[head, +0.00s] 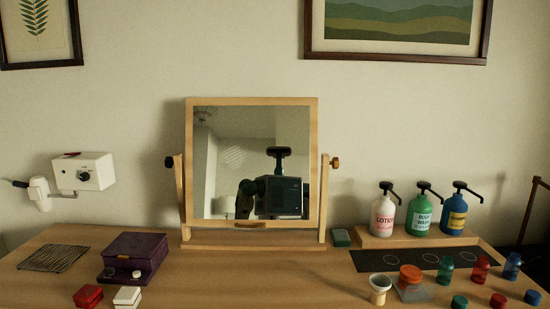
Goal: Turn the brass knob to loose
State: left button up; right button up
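A wood-framed tilting mirror (251,104) stands on the dresser between two wooden posts in the head view. A brownish-gold knob (335,163) sits at the top of the right post, beside the frame. A darker knob (169,162) sits at the top of the left post. I cannot tell from here how tight either knob is. The mirror looks close to upright. Neither of my grippers is in view; the glass shows a dark reflection of my own body.
A purple box (134,254) and a dark slatted mat (53,258) lie left. Several small bottles and lids crowd the front right. The dresser top (235,280) before the mirror is clear.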

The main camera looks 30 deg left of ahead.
aim_at(335, 163)
jog(key=i+l+u, duration=0.25)
jog(key=l+u, duration=0.2)
jog(key=l, duration=0.25)
jog(key=i+l+u, duration=0.15)
jog(key=l+u, duration=0.35)
jog(key=l, duration=0.25)
jog(key=l+u, duration=0.45)
jog(key=l, duration=0.35)
